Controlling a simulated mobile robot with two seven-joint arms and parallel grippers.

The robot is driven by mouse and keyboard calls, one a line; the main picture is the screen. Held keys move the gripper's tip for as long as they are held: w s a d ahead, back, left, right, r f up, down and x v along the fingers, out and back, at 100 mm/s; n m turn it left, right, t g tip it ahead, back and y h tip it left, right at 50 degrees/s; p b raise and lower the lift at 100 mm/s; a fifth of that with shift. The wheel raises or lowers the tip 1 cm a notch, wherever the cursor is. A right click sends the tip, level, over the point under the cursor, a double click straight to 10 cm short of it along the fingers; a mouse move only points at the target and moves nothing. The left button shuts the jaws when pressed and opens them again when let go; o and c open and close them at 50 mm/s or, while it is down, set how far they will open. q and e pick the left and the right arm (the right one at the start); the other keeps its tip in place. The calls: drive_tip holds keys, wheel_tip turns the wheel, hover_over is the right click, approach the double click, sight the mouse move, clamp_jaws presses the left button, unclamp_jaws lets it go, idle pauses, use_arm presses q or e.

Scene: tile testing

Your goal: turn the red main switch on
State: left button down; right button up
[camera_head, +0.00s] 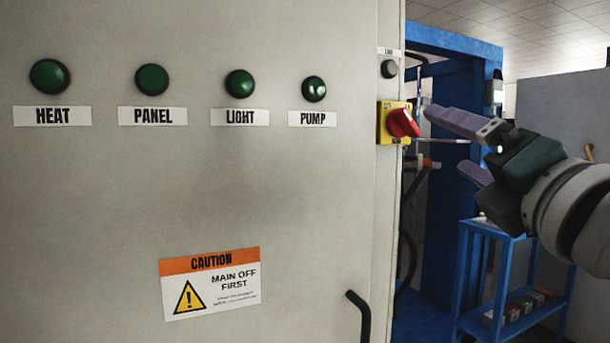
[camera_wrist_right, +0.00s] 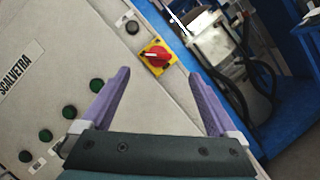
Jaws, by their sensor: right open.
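The red main switch (camera_head: 403,123) is a red knob on a yellow plate (camera_head: 384,122), on the narrow right side of the grey cabinet. It also shows in the right wrist view (camera_wrist_right: 154,58), beyond my fingertips and between their lines. My right gripper (camera_head: 450,146) is open and empty, to the right of the switch in the head view, its purple fingers pointing at it. In the wrist view a clear gap lies between the fingers (camera_wrist_right: 158,85) and the knob. I cannot tell the exact distance. My left gripper is not in view.
The cabinet front (camera_head: 200,200) bears green buttons labelled HEAT, PANEL, LIGHT and PUMP, and a caution label (camera_head: 210,283) reading "MAIN OFF FIRST". A dark round button (camera_head: 389,69) sits above the switch. A black handle (camera_head: 360,315) juts out below. A blue frame (camera_head: 445,180) and blue shelf cart (camera_head: 515,280) stand behind my right gripper.

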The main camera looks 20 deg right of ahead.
sight(412, 124)
drive_tip(key=x, duration=0.9)
drive_tip(key=shift+a, duration=0.25)
drive_tip(key=shift+w+d, duration=0.15)
drive_tip(key=shift+w, duration=0.4)
drive_tip(key=shift+c, duration=0.3)
